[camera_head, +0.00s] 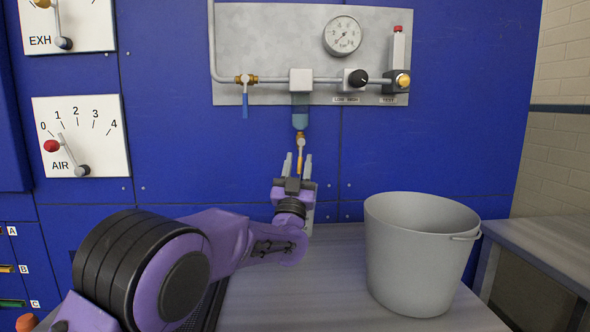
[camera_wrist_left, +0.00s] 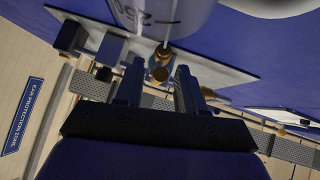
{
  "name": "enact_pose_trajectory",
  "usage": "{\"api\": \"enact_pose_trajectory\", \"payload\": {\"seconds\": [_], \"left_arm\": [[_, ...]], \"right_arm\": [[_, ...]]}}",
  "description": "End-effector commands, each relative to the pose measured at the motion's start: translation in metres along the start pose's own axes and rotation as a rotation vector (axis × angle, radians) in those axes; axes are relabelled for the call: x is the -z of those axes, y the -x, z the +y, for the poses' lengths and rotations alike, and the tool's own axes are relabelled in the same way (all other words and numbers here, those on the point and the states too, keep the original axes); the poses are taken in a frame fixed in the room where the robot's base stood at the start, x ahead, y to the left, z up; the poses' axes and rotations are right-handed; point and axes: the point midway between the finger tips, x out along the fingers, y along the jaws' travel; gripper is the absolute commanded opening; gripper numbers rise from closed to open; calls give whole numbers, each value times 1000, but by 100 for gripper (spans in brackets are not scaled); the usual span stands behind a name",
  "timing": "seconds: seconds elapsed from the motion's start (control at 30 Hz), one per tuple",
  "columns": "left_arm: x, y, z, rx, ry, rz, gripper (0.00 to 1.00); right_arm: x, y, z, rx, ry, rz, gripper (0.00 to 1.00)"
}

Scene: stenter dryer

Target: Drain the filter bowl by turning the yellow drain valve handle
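The filter bowl (camera_head: 300,106) is a blue-grey cup under a pale square block on the grey panel. Below it is a brass drain valve (camera_head: 300,135) with a yellow handle (camera_head: 299,162) hanging down. My left gripper (camera_head: 298,160) is open and points up at the valve. In the head view the handle appears between its two fingers, with gaps at both sides; contact cannot be told. In the left wrist view the open fingers (camera_wrist_left: 158,88) stand below the brass valve (camera_wrist_left: 161,70) and the bowl (camera_wrist_left: 150,14). My right gripper is not in view.
A grey bucket (camera_head: 415,265) stands on the bench (camera_head: 290,300) right of my left arm. The panel carries a gauge (camera_head: 342,36), a blue-handled valve (camera_head: 245,100) and a black knob (camera_head: 358,78). An AIR lever dial (camera_head: 100,120) is at left. Another table (camera_head: 545,250) stands at right.

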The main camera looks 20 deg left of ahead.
Motion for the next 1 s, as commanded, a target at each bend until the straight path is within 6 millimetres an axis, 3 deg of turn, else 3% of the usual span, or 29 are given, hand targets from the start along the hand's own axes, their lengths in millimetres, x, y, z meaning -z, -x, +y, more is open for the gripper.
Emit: {"api": "enact_pose_trajectory", "payload": {"seconds": [0.27,0.43,0.7,1.0], "left_arm": [[-4,6,3,-5,0,-7,38],[0,39,2,-5,-1,-3,38],[57,91,-5,-4,-2,-2,38],[84,119,-9,-2,0,-3,38]], "right_arm": [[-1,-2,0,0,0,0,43],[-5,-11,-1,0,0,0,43],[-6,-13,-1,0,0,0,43],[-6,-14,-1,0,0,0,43]]}}
